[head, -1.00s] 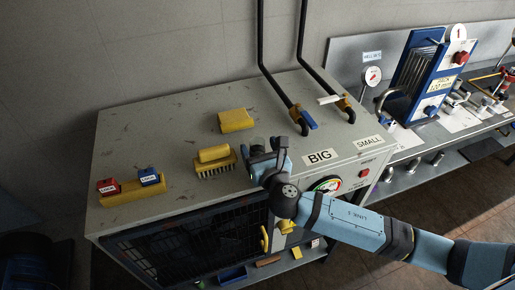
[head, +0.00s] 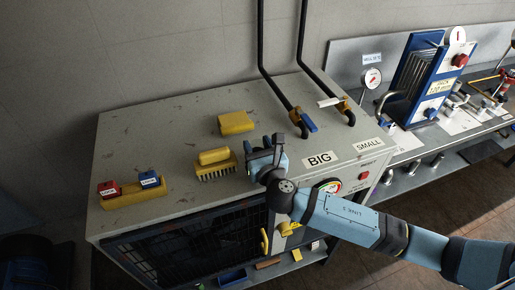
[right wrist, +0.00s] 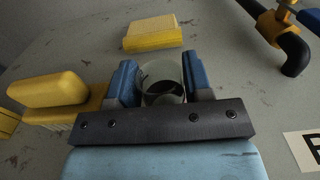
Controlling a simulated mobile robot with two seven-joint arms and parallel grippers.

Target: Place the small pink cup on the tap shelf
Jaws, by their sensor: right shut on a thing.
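My right gripper (head: 265,147) is over the front middle of the grey cabinet top, right of the yellow brush. In the right wrist view its two blue fingers (right wrist: 160,78) are shut on a small pale grey-green, see-through-looking cup (right wrist: 161,74) with an open round rim. The cup looks upright; its lower part is hidden by the gripper. No cup looks pink in these views. Two black pipes with taps, one with a blue handle (head: 310,125) and one with a white handle (head: 329,101), come down at the back right of the cabinet. My left gripper is out of view.
The grey cabinet top (head: 180,125) carries a yellow sponge (head: 236,123), a yellow brush (head: 215,163) and a yellow block with red and blue locks (head: 133,200). BIG (head: 319,159) and SMALL (head: 368,145) labels lie right of my gripper. A steel bench (head: 410,172) stands further right.

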